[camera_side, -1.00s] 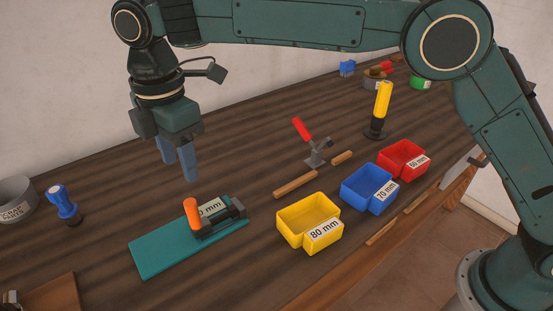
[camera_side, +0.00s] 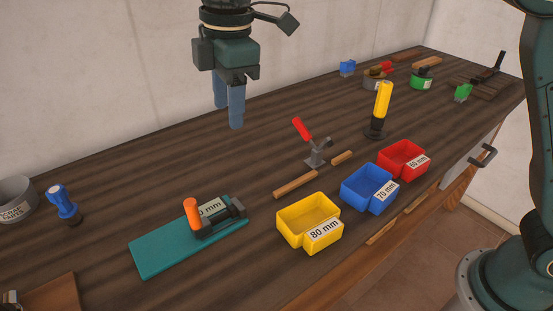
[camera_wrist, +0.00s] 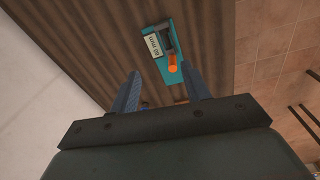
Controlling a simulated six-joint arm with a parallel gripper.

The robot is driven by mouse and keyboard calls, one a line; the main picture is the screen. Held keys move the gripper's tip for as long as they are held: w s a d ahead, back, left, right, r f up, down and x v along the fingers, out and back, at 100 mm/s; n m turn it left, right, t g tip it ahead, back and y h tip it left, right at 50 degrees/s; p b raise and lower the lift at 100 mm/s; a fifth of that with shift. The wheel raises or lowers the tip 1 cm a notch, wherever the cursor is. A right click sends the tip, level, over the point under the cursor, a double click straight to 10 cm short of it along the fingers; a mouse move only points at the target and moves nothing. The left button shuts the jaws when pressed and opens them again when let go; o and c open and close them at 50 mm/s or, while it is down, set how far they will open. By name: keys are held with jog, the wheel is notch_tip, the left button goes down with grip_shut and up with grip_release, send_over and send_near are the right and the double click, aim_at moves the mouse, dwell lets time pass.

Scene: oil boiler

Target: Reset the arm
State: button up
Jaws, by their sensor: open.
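My gripper (camera_side: 228,113) hangs above the back part of the wooden workbench (camera_side: 120,190) in the side view, pointing down, with its two blue fingers apart and nothing between them. In the wrist view my gripper (camera_wrist: 162,88) shows its fingers spread to either side. A teal base plate (camera_side: 150,253) with an orange-handled fixture (camera_side: 193,214) lies on the bench below and in front of the gripper, well apart from it. The same teal plate (camera_wrist: 178,72) shows beyond the fingertips in the wrist view, with a label partly reading "mm".
Yellow (camera_side: 290,232), blue (camera_side: 356,200) and red (camera_side: 392,168) bins line the front edge. A blue-handled stamp (camera_side: 62,203) and grey scrap bin (camera_side: 14,196) are left. The air around my gripper is clear.

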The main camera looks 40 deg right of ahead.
jog(key=s+d+r+m+t, duration=0.15)
jog(key=s+d+m, duration=0.3)
jog(key=d, duration=0.45)
jog(key=s+d+r+m+t, duration=0.1)
jog(key=s+d+r+m, duration=0.2)
jog(key=s+d, duration=0.4)
jog(key=s+d+f+m+t, duration=0.1)
jog(key=s+d+f+m, duration=0.3)
jog(key=s, duration=0.3)
jog(key=s+d+f+m+t, duration=0.1)
jog(key=s+d+f+m, duration=0.3)
jog(key=s+d, duration=0.3)
jog(key=shift+s+m+h, duration=0.3)
jog(key=shift+s+m, duration=0.05)
jog(key=shift+m, duration=0.1)
